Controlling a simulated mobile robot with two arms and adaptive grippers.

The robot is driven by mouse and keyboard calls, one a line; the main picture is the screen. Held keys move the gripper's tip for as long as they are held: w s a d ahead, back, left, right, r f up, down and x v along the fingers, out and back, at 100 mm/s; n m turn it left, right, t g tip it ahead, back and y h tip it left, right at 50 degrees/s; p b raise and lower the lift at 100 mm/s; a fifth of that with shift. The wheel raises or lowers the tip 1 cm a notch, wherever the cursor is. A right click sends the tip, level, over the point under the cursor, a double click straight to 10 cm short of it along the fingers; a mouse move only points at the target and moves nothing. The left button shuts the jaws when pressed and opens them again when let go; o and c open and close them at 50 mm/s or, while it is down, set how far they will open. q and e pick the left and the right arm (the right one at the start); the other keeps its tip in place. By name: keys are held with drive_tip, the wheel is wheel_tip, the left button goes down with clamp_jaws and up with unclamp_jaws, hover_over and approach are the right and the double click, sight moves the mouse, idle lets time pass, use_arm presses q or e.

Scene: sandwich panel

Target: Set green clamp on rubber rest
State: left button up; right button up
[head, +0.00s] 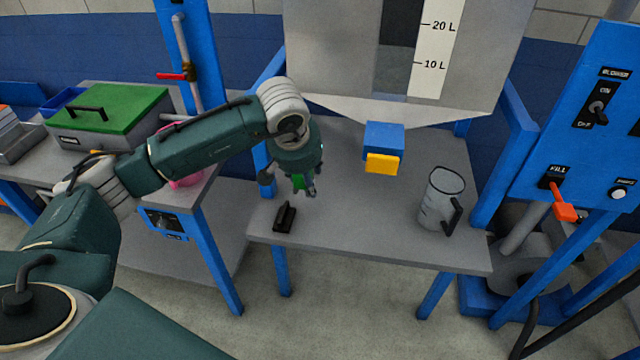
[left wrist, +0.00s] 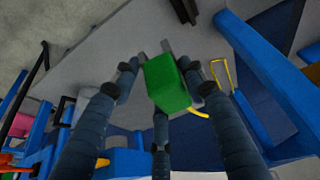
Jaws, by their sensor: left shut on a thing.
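The green clamp shows as a green block between the fingers in the left wrist view (left wrist: 167,85). A small part of the clamp also shows in the head view (head: 298,182). My left gripper (head: 307,190) is shut on it and holds it above the grey table, near its left side. The black rubber rest (head: 285,217) lies on the table near its front left edge, just below and left of the gripper in the head view. A dark block beyond the clamp in the left wrist view (left wrist: 184,10) looks like the rest. My right gripper is not in view.
A clear jug (head: 440,200) stands on the right of the grey table (head: 350,235). A blue and yellow block (head: 384,148) hangs under the hopper (head: 330,60) at the back. The middle of the table is clear. Blue posts flank the table.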

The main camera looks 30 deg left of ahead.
use_arm(q)
drive_tip(key=n, duration=0.1)
hover_over(286, 209)
wheel_tip(286, 209, down, 5)
drive_tip(key=shift+y, duration=0.4)
drive_tip(key=shift+s+d+f+b, duration=0.15)
drive_tip(key=shift+f+b, duration=0.65)
drive_tip(key=shift+f, duration=0.55)
drive_tip(key=shift+s+d+f+b, duration=0.1)
drive_tip(key=shift+f+b, duration=0.65)
drive_tip(key=shift+f, duration=0.55)
drive_tip(key=shift+s+d+f+b, duration=0.15)
drive_tip(key=shift+f+b, duration=0.65)
drive_tip(key=shift+f, duration=0.55)
drive_tip(key=shift+a+f+b, duration=0.15)
drive_tip(key=shift+f+b, duration=1.4)
drive_tip(key=shift+f, duration=0.45)
drive_tip(key=shift+f+b, duration=0.3)
drive_tip(key=shift+a+f, duration=0.1)
drive_tip(key=shift+f, duration=0.2)
drive_tip(key=o, duration=1.3)
drive_tip(key=shift+b, duration=0.3)
drive_tip(key=shift+o, duration=0.2)
